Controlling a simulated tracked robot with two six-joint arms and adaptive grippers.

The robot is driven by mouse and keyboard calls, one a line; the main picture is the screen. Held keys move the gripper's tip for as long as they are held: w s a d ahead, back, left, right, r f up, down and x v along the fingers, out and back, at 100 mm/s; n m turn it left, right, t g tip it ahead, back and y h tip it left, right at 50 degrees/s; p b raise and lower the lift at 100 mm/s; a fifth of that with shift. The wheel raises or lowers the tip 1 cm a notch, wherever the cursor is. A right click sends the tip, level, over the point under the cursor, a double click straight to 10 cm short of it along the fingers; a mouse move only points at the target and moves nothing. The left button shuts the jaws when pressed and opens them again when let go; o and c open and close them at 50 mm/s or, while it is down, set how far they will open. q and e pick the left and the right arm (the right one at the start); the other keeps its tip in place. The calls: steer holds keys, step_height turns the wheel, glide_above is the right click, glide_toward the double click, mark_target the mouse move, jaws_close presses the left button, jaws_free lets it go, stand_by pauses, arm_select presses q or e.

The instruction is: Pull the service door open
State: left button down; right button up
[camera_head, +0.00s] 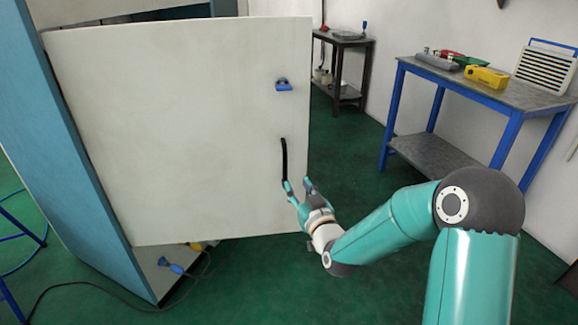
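The service door (180,130) is a large off-white panel on a blue cabinet (75,190). It stands ajar, with a dark gap showing along its left and top edges. A black vertical bar handle (284,160) is on the door's right part, with a blue latch (283,85) above it. My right gripper (297,184) is at the handle's lower end, fingers spread apart. One finger overlaps the handle's bottom; the other is to its right, near the door's edge. I cannot tell whether it touches the handle. My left gripper is not in view.
A blue-legged workbench (490,90) with a yellow box and other items stands at the right. A dark cart (342,65) is at the back. A cable (95,284) and blue plug lie below the door. Green floor is clear between the door and bench.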

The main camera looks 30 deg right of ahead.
mark_target(286, 167)
steer(key=x, duration=1)
steer(key=shift+w, duration=0.15)
jaws_close()
